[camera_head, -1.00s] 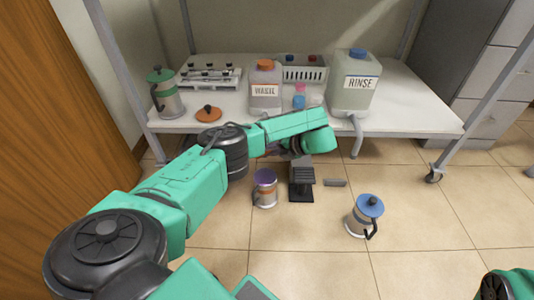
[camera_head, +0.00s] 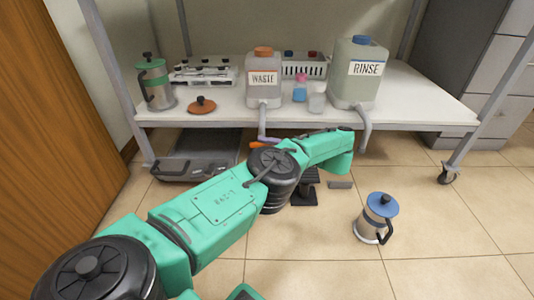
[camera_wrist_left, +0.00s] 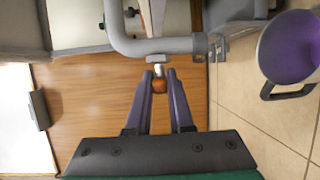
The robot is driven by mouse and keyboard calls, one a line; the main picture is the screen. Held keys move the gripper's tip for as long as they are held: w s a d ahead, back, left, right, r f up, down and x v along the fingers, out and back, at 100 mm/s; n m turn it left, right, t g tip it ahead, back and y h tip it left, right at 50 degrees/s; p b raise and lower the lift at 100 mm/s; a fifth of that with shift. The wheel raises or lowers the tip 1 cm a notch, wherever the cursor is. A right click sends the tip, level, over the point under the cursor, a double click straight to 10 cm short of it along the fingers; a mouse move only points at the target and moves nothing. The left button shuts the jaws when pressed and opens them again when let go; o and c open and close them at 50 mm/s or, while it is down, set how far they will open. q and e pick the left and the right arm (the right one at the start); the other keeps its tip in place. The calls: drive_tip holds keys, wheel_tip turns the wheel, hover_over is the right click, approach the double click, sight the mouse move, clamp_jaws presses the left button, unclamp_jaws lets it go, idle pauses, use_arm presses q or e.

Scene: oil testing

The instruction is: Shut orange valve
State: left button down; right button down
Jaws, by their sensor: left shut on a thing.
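The orange valve (camera_wrist_left: 160,86) sits on a grey drain pipe (camera_wrist_left: 150,45) in the left wrist view. My left gripper (camera_wrist_left: 160,80) has its two purple fingers around the valve handle and is shut on it. In the head view, the pipe (camera_head: 262,122) hangs from the WASTE container (camera_head: 264,75) over the shelf's front edge. A bit of the orange valve (camera_head: 257,145) shows at its lower end, beside a purple finger of my left gripper (camera_head: 267,140). My left arm hides most of that gripper. My right gripper is not in view.
The RINSE container (camera_head: 355,75) stands right on the shelf (camera_head: 410,108). A green-lidded pitcher (camera_head: 155,85) and an orange lid (camera_head: 202,105) stand left.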

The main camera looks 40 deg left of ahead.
use_arm(q)
drive_tip(key=shift+f+y+b, duration=0.1)
drive_tip(key=shift+y+b, duration=0.3)
drive_tip(key=shift+b, duration=0.05)
drive_tip(key=c, duration=0.8)
unclamp_jaws()
